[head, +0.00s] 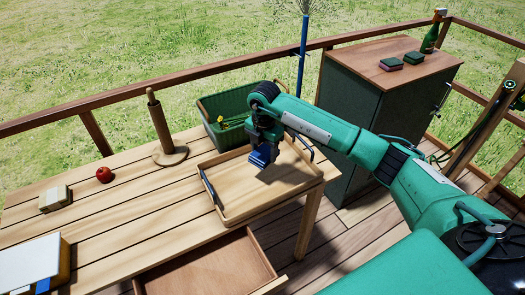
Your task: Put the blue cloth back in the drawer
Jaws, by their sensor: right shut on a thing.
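My right gripper (262,146) points down above the wooden tray (222,212) on the table. It is shut on a small dark blue bundle, which looks like the blue cloth (262,158). The cloth is partly hidden by the fingers and seems to hang just above the tray, with a shadow on the tray floor. The drawer (215,268) is pulled open below the table's front edge. Its visible inside is bare, and its lower part is cut off by the frame. My left gripper is out of view.
A green bin (221,136) with yellow flowers stands behind the tray.

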